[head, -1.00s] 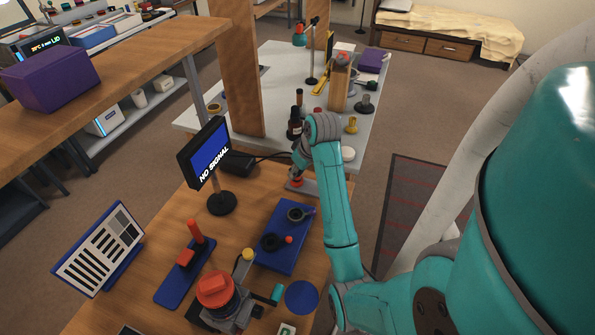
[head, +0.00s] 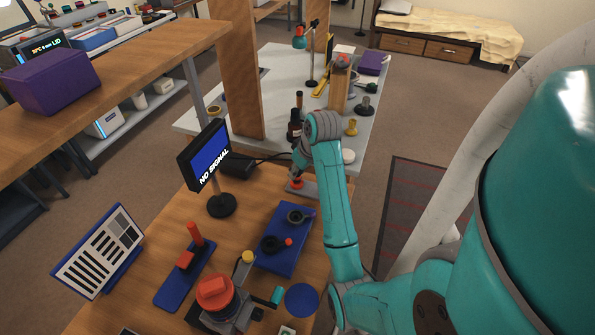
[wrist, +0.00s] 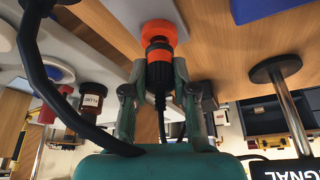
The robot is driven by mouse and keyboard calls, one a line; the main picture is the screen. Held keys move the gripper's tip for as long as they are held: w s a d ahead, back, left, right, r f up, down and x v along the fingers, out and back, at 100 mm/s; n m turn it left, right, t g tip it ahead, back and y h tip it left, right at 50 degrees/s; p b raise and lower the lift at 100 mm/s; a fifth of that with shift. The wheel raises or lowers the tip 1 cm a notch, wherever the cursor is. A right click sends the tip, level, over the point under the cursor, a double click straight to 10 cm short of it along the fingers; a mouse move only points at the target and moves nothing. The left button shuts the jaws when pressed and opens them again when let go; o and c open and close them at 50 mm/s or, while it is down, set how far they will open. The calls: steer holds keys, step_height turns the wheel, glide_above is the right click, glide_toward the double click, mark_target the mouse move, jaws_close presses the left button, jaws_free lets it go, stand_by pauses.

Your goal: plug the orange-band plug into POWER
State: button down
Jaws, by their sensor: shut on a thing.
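My gripper (wrist: 159,80) is shut on the black plug with the orange band (wrist: 160,52), its fingers on either side of the plug body. The plug's orange end meets or nearly meets an orange round part (wrist: 158,30) on a grey plate (wrist: 128,14); I cannot tell whether it is seated. In the head view, the orange part (head: 297,184) shows below my gripper (head: 298,168) on the grey plate at the table's far edge. The plug itself is mostly hidden there by my gripper. I can read no POWER label.
A black cable (wrist: 30,60) loops close beside my gripper. A monitor reading NO SIGNAL (head: 208,158) and a black box (head: 238,163) stand to the left. A blue tray (head: 278,258) lies nearer. A grey table (head: 283,75) with bottles and lens parts is behind.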

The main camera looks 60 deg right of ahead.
steer(key=shift+r, duration=0.1)
steer(key=c, duration=0.8)
jaws_free()
steer(key=shift+c, duration=0.2)
